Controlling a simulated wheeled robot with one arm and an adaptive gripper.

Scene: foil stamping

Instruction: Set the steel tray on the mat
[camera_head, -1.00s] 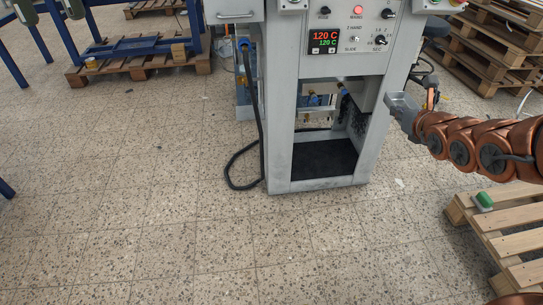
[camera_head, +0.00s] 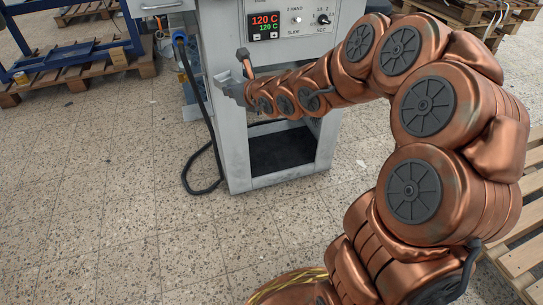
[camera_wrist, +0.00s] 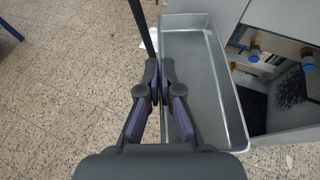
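The steel tray (camera_wrist: 205,75) is a long, grey, shallow open box and looks empty in the wrist view. My gripper (camera_wrist: 163,68) is closed with its fingers on the tray's left long wall. In the head view the tray (camera_head: 232,88) shows small at the end of my arm, held in the air in front of the machine's left side, with my gripper (camera_head: 246,74) beside it. A flat black surface (camera_head: 275,153) lies in the machine's lower bay; I cannot tell whether it is the mat.
The grey stamping machine (camera_head: 235,150) stands close behind the tray. A black hose (camera_head: 213,145) hangs at its left and loops on the floor. A blue frame on a pallet (camera_head: 75,75) is at the far left. A wooden pallet (camera_head: 520,258) lies at right. Floor at left is clear.

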